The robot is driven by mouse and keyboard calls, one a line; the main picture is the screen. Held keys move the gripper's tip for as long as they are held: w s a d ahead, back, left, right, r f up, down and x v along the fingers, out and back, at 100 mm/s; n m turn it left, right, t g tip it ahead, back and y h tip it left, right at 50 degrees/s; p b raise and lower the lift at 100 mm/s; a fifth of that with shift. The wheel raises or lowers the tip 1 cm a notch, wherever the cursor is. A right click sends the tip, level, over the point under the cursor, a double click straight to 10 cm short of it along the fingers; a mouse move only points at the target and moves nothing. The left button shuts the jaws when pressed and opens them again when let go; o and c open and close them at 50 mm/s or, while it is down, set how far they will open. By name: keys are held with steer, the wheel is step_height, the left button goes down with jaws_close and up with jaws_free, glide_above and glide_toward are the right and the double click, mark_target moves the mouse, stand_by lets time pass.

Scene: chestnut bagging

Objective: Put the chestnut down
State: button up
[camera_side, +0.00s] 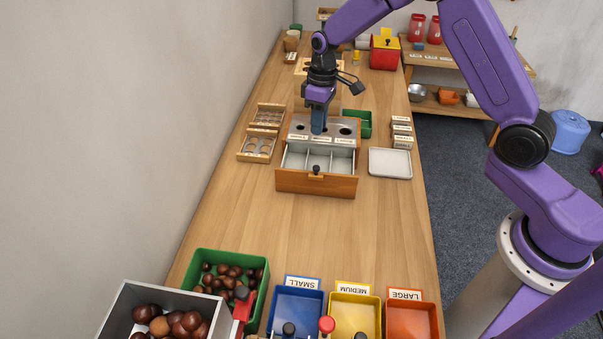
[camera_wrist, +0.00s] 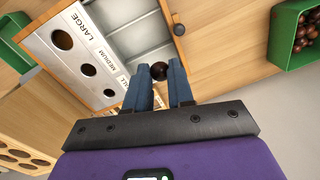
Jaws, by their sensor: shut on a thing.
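My gripper (camera_wrist: 158,76) is shut on a dark brown chestnut (camera_wrist: 158,70), which shows between the blue fingertips in the wrist view. In the side view my gripper (camera_side: 318,131) points down over the wooden sizing box, and its fingers hide the chestnut and part of the box top. The box has a grey top (camera_wrist: 50,28) with three round holes labelled LARGE, MEDIUM and SMALL. Its drawer (camera_side: 315,183) is pulled open at the front, showing empty grey compartments. In the wrist view the chestnut appears beside the SMALL label; its exact height above the box cannot be told.
A grey tray (camera_side: 390,163) lies right of the box, wooden racks (camera_side: 257,146) lie left. A green bin (camera_side: 257,300) of chestnuts, a grey bin (camera_side: 118,316) of chestnuts, and blue (camera_side: 296,301), yellow (camera_side: 355,308) and orange (camera_side: 412,319) bins stand at the front. The middle table is clear.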

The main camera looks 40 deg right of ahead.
mark_target(297, 165)
steer(key=w+a+f+n, duration=0.3)
steer(key=a+f, duration=0.1)
steer(key=f, duration=0.1)
steer(key=shift+w+a+f, duration=0.15)
steer(key=shift+w+f, duration=0.2)
steer(key=shift+f, duration=0.05)
steer(key=shift+f, duration=0.1)
steer(key=shift+f, duration=4.7)
steer(key=shift+f, duration=0.2)
steer(key=o, duration=0.8)
step_height(297, 165, up, 17)
steer(key=w+d, duration=0.1)
steer(key=shift+w+d+r, duration=0.2)
steer(key=shift+d, duration=0.1)
